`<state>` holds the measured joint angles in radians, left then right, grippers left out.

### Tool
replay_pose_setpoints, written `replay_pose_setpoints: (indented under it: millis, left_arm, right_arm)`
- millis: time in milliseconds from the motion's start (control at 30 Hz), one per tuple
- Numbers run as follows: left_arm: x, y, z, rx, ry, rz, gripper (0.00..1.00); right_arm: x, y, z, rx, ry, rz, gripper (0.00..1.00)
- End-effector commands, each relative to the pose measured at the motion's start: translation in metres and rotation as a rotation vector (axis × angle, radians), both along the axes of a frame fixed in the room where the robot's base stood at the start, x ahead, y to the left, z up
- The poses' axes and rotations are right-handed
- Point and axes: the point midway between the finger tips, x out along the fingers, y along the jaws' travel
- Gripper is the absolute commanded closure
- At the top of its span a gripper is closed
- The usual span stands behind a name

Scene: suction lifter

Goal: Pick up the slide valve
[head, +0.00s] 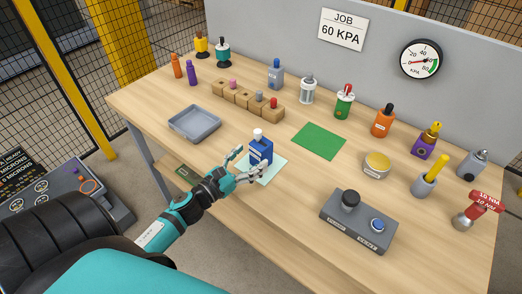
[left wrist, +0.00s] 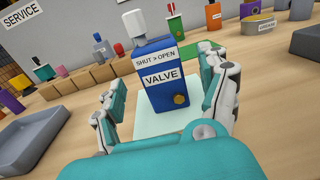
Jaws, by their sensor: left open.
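The slide valve (head: 262,151) is an upright blue block with a white top, standing on a pale green mat (head: 272,172). In the left wrist view the slide valve (left wrist: 164,85) shows the labels "SHUT > OPEN" and "VALVE" and a brass knob low on its front. My left gripper (head: 251,161) is open just in front of it. My right gripper is not in view.
A grey tray (head: 195,123) lies left of the valve and a green mat (head: 319,141) right of it. A wooden rack (head: 247,99) stands behind. A grey control box (head: 357,222) with a knob and blue button is at front right. Several bottles line the back.

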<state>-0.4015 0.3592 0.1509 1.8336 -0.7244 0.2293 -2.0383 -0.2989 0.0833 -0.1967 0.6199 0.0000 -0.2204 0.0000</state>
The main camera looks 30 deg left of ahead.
Motion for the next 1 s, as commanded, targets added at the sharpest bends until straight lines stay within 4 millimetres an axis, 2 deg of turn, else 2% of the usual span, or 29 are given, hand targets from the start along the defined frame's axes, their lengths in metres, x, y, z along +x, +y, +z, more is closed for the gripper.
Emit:
replay_pose_setpoints:
  millis: [200, 333, 667, 1000]
  left_arm:
    - [0.029, -0.004, 0.009, -0.001, -0.002, 0.0, 0.23]
    - [0.045, -0.007, 0.006, -0.001, -0.001, 0.0, 0.23]
    - [0.05, -0.008, 0.003, -0.001, 0.0, 0.0, 0.24]
    - [0.05, -0.008, 0.003, -0.001, 0.0, 0.0, 0.69]
  right_arm:
    - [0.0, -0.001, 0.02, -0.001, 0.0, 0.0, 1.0]
    - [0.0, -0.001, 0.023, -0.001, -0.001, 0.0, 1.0]
    - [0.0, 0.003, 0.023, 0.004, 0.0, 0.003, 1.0]
    - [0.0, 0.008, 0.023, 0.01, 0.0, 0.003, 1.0]
